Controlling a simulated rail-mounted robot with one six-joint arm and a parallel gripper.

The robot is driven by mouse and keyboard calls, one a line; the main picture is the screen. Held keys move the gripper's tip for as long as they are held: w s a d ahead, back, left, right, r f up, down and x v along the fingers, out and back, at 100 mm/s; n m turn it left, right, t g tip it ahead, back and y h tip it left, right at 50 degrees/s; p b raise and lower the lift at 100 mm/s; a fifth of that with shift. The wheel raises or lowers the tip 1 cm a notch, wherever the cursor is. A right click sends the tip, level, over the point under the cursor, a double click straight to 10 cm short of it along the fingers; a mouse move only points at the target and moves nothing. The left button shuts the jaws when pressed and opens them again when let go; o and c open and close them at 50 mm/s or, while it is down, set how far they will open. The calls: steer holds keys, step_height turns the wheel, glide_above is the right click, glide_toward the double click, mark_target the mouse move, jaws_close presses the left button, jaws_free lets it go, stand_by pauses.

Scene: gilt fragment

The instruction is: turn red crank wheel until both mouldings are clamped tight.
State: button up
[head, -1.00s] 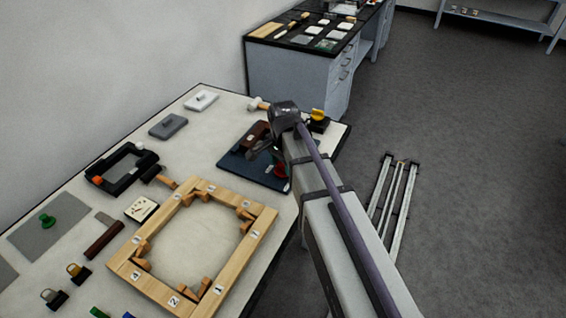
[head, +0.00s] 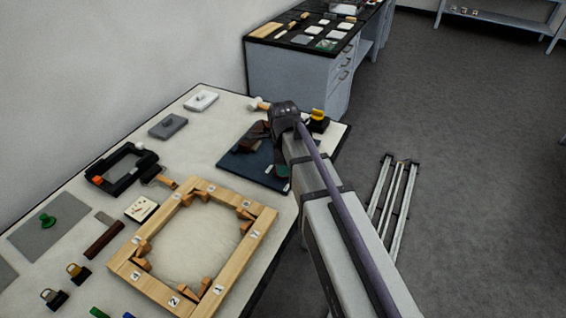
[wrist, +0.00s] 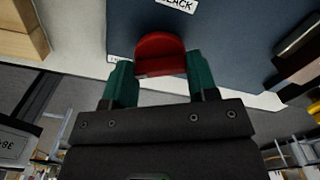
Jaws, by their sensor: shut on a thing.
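The red crank wheel (wrist: 160,54) shows in the wrist view between the two green fingers of my gripper (wrist: 157,72), which is shut on it. In the head view my gripper (head: 281,170) is low over the right edge of a dark blue board, and the wheel is hidden there. A dark brown piece (head: 254,132), perhaps a moulding or part of the clamp, is at the board's far side, partly behind my arm. A dark and brown piece (wrist: 298,60) shows at the right of the wrist view. I cannot tell whether the mouldings are clamped.
The dark blue board (head: 238,163) lies on the pale bench. A wooden frame (head: 150,290) with numbered labels lies in front of it. A yellow-topped black item (head: 318,118) stands just beyond my wrist. Grey and white blocks (head: 168,125) lie farther left.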

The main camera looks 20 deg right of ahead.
stand_by(0.3)
steer(key=o, duration=0.9)
steer(key=shift+o, duration=0.2)
step_height(320, 180, up, 11)
steer(key=p, duration=1.1)
steer(key=shift+f, duration=0.1)
